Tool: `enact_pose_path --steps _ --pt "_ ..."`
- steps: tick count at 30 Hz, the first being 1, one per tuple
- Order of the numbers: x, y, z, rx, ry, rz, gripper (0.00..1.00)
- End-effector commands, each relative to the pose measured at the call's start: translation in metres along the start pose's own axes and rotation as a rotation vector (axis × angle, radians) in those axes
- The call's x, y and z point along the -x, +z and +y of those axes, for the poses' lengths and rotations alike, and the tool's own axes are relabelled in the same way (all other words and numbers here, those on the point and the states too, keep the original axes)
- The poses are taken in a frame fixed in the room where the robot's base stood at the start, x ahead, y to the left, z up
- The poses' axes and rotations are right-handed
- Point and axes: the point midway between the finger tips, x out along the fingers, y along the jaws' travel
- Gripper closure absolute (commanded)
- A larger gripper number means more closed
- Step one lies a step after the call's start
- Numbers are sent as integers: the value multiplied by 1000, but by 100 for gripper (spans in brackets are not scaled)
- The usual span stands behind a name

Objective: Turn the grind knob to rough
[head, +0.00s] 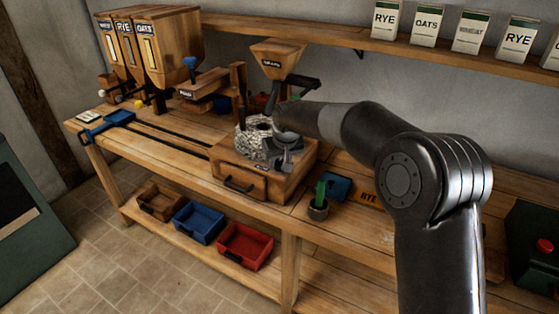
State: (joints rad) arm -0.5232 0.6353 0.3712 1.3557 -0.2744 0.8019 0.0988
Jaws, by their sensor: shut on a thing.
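The mill (222,166) is a wooden box with a drawer and a pale round millstone (246,146) on top, standing on the bench. A wooden grain hopper (277,62) stands above and behind the stone. My arm reaches in from the right, and my gripper (268,166) is low at the front right of the stone, over the top of the box. It is shut on a small part there, which I take to be the grind knob. The gripper covers that part, so its pointer and any rough mark cannot be read.
Wooden bins (162,45) stand at the back left of the bench (165,165). Blue (200,222) and red (246,246) trays sit on the lower shelf.

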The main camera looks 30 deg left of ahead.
Motion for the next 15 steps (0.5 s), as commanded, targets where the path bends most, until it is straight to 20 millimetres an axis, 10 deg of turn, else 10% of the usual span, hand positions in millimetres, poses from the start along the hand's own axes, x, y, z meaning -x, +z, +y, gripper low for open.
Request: enact_pose_path --steps 15 --pt "-1 0 5 373 -158 -1 90"
